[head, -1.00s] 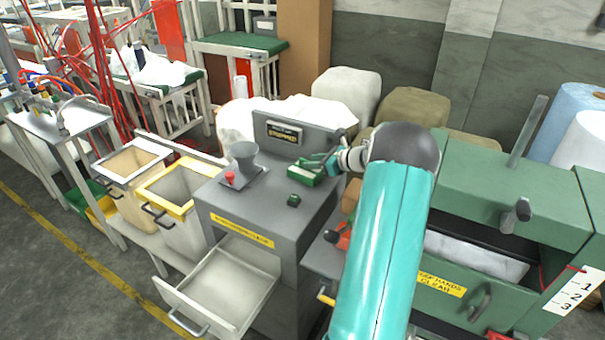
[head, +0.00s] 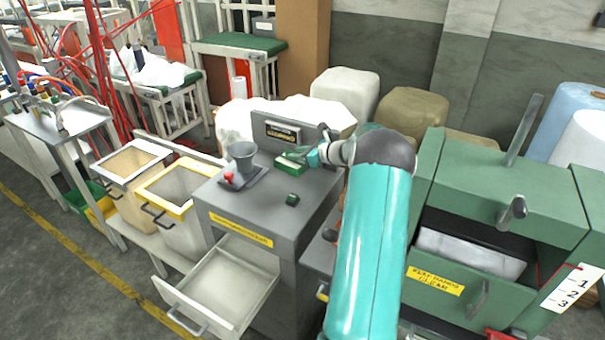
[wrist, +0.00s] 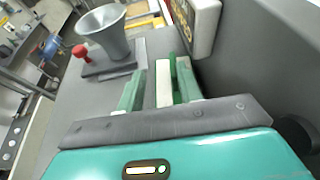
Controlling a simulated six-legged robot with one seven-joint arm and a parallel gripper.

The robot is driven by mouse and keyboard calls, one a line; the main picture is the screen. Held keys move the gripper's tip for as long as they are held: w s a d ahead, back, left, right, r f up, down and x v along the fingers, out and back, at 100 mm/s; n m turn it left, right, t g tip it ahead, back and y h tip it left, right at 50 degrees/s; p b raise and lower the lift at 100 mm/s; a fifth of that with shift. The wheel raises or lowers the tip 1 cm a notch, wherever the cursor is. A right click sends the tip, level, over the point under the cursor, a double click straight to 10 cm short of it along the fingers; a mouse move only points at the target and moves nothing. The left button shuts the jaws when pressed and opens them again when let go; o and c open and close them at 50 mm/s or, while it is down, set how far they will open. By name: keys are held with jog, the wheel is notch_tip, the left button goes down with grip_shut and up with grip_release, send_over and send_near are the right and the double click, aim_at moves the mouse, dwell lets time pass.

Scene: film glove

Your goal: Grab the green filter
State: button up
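The green filter, a small green block with a pale top (head: 289,167), lies on the grey machine top near the back panel. My gripper (head: 297,153) reaches in from the right and is right at it. In the wrist view, the two green fingers of my gripper (wrist: 158,85) are spread apart. A pale strip with a green edge, which looks like the filter (wrist: 163,85), lies between them, with a gap to the left finger. Contact on the right side cannot be made out.
A grey funnel (head: 242,157) with a red knob (head: 229,178) stands left of the gripper. A small dark green block (head: 292,199) sits nearer the front. The back panel (head: 312,134) is close behind. An open drawer (head: 222,290) sticks out below.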

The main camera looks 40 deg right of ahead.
aim_at(297, 169)
jog(key=shift+g, duration=0.4)
jog(key=f, duration=0.2)
jog(key=a+f, duration=0.1)
jog(key=f, duration=0.1)
jog(key=shift+s+f, duration=0.15)
grip_shut()
jog(key=shift+a, duration=0.1)
jog(key=shift+r, duration=0.6)
notch_tip(297, 169, up, 2)
jog(key=shift+r, duration=0.1)
jog(key=s+a+r, duration=0.2)
jog(key=s+r, duration=0.8)
jog(key=s, duration=0.3)
jog(key=shift+s+a+r, duration=0.2)
jog(key=shift+s+r, duration=0.05)
jog(key=shift+s, duration=0.1)
jog(key=o, duration=1)
grip_release()
